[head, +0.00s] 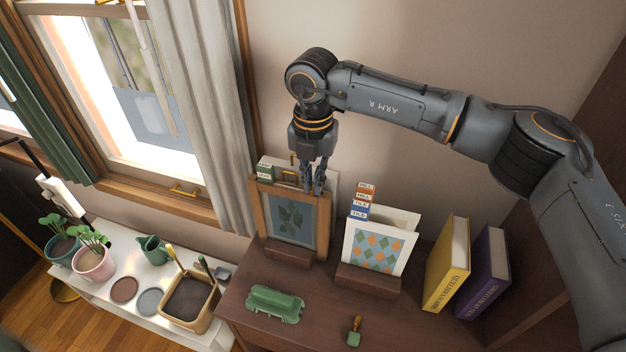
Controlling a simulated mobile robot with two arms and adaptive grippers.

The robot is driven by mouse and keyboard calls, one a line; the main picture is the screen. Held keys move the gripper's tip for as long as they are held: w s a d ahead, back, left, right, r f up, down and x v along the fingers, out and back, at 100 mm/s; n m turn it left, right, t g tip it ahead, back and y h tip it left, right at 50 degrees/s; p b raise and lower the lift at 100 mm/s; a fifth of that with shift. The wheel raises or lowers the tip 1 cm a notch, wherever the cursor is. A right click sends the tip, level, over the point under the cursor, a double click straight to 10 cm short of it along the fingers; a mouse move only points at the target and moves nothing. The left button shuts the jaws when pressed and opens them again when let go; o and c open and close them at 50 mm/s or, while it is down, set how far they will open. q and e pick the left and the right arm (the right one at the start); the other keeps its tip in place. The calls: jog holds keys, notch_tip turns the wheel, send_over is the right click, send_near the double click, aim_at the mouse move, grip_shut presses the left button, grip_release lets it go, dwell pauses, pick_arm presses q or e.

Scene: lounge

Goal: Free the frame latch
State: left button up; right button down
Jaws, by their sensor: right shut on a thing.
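A wooden picture frame (254,205) with a dark leaf print stands tilted back in a brown holder (288,255) on the dark wooden top. My right gripper (314,191) comes down from above onto the upper edge of the frame, right of its middle. Its fingers are close together and shut on what appears to be the frame latch. The fingers hide the latch, so I cannot make out its shape or position. My left gripper is not in view.
To the right stand a card with orange and blue diamonds (374,252), a yellow book (446,268) and a purple book (484,275). A green object (274,303) and a small green-and-gold tool (354,332) lie in front.

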jog(key=n+b, duration=0.1)
jog(key=b, duration=0.1)
jog(key=n+b, duration=0.2)
jog(key=shift+d+f, duration=0.15)
jog(key=shift+f, duration=0.1)
jog(key=n+b, duration=0.1)
jog(key=n, duration=0.2)
jog(key=n+b, duration=0.2)
jog(key=n, duration=0.1)
jog(key=n+b, duration=0.1)
jog(key=n, duration=0.2)
jog(key=shift+w+d+r+n+b, duration=0.1)
jog(key=shift+d+r+n+b, duration=0.1)
jog(key=shift+d+n+b, duration=0.1)
jog(key=n, duration=0.4)
jog(key=shift+w+n+b, duration=0.15)
jog(key=shift+n+b, duration=0.15)
jog(key=c, duration=1.5)
grip_release()
